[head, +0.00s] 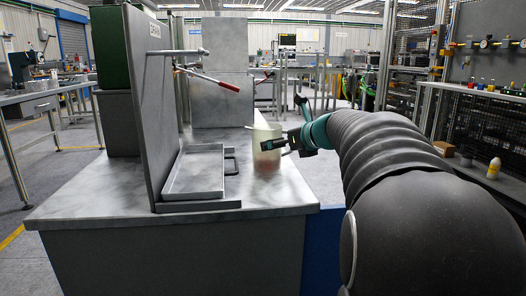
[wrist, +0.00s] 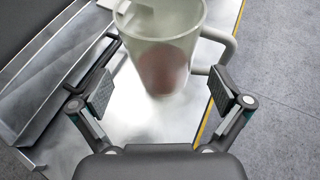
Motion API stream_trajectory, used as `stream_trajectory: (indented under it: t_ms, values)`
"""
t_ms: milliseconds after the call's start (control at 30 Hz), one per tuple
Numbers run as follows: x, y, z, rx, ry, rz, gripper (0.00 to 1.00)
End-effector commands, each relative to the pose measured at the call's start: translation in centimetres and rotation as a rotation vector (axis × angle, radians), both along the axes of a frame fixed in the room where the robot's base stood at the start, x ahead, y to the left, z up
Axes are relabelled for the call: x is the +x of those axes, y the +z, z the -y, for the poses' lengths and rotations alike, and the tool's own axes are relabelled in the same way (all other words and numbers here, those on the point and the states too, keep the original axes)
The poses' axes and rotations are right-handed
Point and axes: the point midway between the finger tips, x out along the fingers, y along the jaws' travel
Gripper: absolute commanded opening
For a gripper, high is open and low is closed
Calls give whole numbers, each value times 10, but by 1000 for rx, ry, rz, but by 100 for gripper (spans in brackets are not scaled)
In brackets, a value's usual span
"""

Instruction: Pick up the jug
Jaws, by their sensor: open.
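The jug (head: 262,143) is a pale translucent vessel standing on the grey metal bench top, near its right edge. In the wrist view the jug (wrist: 160,58) is upright at the top centre, with a reddish-brown patch showing through its wall and a handle on its right. My gripper (head: 283,143) is at the jug's right side in the head view. In the wrist view my gripper (wrist: 163,97) is open, with one finger pad to the left and one to the right of the jug's lower part. Gaps show between the pads and the jug there.
A shallow grey metal tray (head: 196,174) with a black handle (head: 231,163) lies left of the jug. An upright grey panel (head: 152,100) stands behind it, with a red-handled lever (head: 222,84) above. The bench top (head: 100,188) is bare at the front left.

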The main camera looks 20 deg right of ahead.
Motion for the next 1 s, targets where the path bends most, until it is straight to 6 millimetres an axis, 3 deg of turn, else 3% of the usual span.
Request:
stream_trajectory:
  t_ms: [333,633,867,900,1000]
  values:
    - [20,-8,-4,-2,2,-1,100]
    - [55,-22,-9,-2,2,0,100]
    - [58,-23,-10,-2,1,0,100]
    - [58,-23,-10,-2,1,0,98]
    - [58,-23,-10,-2,1,0,72]
